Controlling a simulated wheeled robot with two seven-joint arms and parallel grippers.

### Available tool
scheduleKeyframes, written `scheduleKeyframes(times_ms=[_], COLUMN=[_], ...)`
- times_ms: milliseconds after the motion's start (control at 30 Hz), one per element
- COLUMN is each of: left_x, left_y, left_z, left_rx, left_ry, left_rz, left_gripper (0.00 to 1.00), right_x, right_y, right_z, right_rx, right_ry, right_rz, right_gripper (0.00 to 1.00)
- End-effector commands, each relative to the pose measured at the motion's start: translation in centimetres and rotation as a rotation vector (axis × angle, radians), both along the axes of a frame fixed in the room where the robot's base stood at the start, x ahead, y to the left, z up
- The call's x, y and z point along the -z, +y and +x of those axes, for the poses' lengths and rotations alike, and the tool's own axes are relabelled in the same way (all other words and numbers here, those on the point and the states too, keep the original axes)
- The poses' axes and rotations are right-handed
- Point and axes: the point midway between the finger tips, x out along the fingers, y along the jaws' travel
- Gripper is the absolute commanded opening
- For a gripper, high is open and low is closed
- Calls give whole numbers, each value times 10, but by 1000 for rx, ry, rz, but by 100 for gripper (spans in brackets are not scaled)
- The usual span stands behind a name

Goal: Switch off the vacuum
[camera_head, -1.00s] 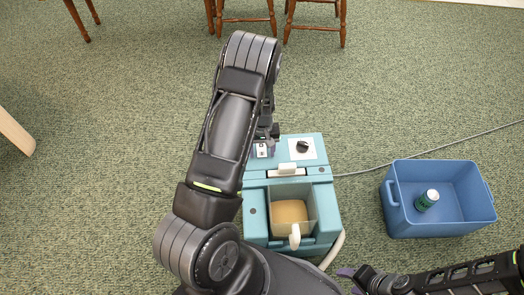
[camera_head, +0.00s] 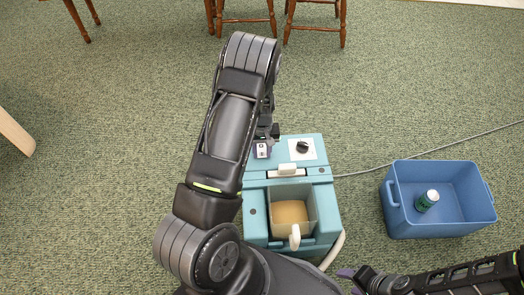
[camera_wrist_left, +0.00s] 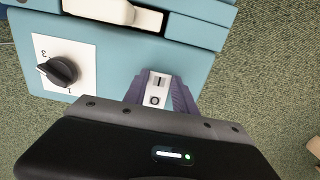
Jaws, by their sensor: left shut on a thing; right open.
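The vacuum (camera_head: 255,227) is a teal box on the carpet, partly behind my left arm in the head view. Its white rocker switch (camera_wrist_left: 157,88), marked I and O, is on the top panel near the far edge; the switch also shows in the head view (camera_head: 262,150). My left gripper (camera_wrist_left: 160,95) is shut on the switch, its purple fingers at either side of it. I cannot tell which side of the rocker is pressed. My right gripper (camera_head: 350,274) is open and empty, near the bottom edge, right of the vacuum.
A black dial (camera_head: 303,146) on a white plate is beside the switch. The vacuum has an open bin (camera_head: 291,211) with tan contents. A blue crate (camera_head: 438,224) with a green can (camera_head: 427,201) stands to the right. A cord runs behind it. Wooden chair legs are at the back.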

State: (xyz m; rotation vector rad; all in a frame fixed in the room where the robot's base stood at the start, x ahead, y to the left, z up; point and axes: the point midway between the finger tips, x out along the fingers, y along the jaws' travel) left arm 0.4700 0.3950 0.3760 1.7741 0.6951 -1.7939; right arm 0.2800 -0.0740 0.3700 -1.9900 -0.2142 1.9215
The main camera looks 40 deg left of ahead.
Motion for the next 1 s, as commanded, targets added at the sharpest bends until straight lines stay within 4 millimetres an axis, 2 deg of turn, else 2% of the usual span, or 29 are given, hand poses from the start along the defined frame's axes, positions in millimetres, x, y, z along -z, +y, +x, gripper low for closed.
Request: scheduleKeyframes(times_ms=[400,767,800,1000], left_x=[0,-4,-4,-4], left_y=[5,5,5,5], left_z=[6,6,6,5], left_rx=[0,0,0,0], left_ry=[164,183,183,183], left_rz=[-154,-169,-169,-169], left_gripper=[0,0,36,52], right_x=[26,26,26,26], right_y=[-2,-2,-2,-2], right_z=[2,2,2,2], right_rx=[6,7,7,7], right_ry=[-3,-3,-3,-3], right_rz=[-2,-4,-4,-4], right_gripper=[52,52,52,52])
